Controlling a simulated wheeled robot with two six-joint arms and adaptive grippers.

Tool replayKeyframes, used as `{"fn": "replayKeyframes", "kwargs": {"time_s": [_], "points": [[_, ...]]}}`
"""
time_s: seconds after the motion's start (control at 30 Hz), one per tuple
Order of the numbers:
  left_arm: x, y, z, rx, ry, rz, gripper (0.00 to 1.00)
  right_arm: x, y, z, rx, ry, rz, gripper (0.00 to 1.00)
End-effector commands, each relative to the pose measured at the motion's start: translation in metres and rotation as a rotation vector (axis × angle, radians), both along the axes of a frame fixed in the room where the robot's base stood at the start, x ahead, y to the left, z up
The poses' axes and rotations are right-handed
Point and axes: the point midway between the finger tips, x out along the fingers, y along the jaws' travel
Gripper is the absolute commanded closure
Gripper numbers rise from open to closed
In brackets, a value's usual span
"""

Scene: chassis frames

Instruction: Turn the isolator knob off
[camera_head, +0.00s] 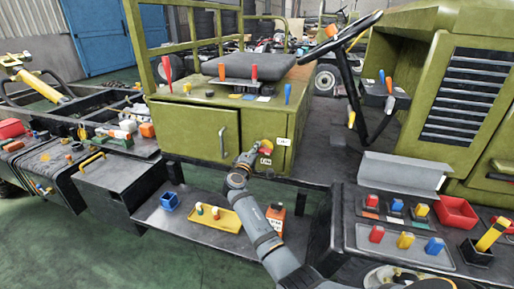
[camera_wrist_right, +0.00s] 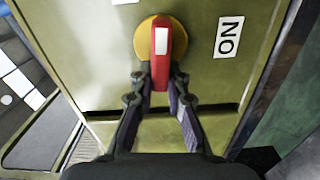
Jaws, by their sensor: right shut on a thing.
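The isolator knob is a red handle on a round yellow base, on the side of the green seat box. It shows in the right wrist view (camera_wrist_right: 161,40) and, small, in the head view (camera_head: 266,146). My right gripper (camera_wrist_right: 161,76) is shut on the near end of the red handle, one finger on each side. The handle stands upright in the wrist view, with a white mark on it. An ON label (camera_wrist_right: 229,37) sits to its right, turned sideways. In the head view my right gripper (camera_head: 248,158) partly covers the knob area. My left gripper is not in view.
The green seat box (camera_head: 196,130) has a door and several coloured levers on top. A black steering wheel (camera_head: 340,38) stands to the right. Below are a yellow tray (camera_head: 224,221), a blue bin (camera_head: 169,201) and an orange box (camera_head: 276,213), close to my right arm.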

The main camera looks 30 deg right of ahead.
Motion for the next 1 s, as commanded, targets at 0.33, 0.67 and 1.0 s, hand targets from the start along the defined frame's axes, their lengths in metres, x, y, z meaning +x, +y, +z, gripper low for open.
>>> {"fn": "replayKeyframes", "kwargs": {"time_s": [0.33,0.67,1.0], "points": [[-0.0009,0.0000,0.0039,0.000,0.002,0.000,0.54,0.0001,0.0008,-0.0047,-0.067,0.085,0.001,1.00],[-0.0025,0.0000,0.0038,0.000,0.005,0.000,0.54,0.0000,0.0006,-0.0057,-0.077,0.096,0.001,1.00],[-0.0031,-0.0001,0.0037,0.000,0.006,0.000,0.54,-0.0001,0.0005,-0.0053,-0.077,0.095,0.000,0.63]]}}
